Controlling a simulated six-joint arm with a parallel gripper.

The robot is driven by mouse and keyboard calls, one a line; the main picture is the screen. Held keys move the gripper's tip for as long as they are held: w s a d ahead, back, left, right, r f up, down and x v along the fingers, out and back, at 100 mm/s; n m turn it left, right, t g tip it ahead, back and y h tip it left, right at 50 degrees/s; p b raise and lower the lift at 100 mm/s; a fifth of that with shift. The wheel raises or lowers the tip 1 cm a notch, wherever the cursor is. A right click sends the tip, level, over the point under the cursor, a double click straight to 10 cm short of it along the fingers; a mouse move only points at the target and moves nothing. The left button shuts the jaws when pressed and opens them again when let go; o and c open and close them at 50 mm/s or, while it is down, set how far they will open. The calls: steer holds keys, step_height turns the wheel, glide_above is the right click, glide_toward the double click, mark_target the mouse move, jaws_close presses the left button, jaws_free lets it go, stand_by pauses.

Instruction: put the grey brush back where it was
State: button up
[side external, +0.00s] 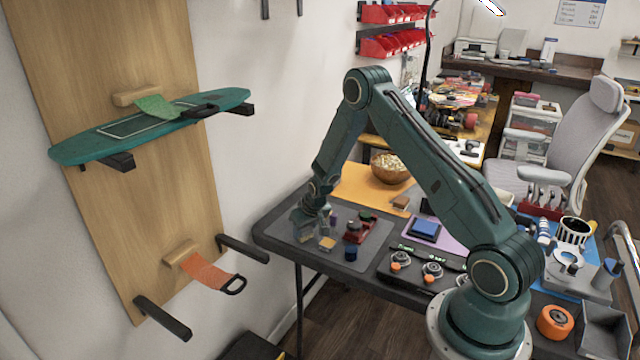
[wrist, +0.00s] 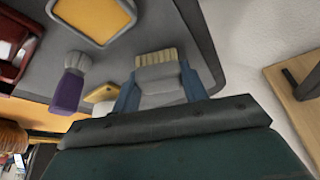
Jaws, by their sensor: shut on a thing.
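The grey brush (wrist: 160,78), with tan bristles at its end, is between the two blue fingers of my gripper (wrist: 159,68) in the wrist view. The gripper is shut on it, and the bristles point away from the wrist. In the side view my gripper (side external: 313,222) is low over the left end of the grey mat (side external: 290,236) on the black table. There the brush is too small to make out. I cannot tell whether it touches the mat.
A purple-handled brush (wrist: 69,88) and a yellow-topped block (wrist: 103,93) are close beside the gripper. A yellow-orange panel with a grey rim (wrist: 92,17) and a red item (wrist: 17,40) are farther off. The wall shelf with a green board (side external: 150,125) is to the left.

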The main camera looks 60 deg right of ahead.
steer(key=shift+f, duration=0.2)
steer(key=o, duration=1)
steer(key=shift+c, duration=0.2)
steer(key=shift+r, duration=0.15)
steer(key=shift+r, duration=0.35)
steer(key=v, duration=1.1)
steer(key=shift+r, duration=0.2)
steer(key=shift+s, duration=0.15)
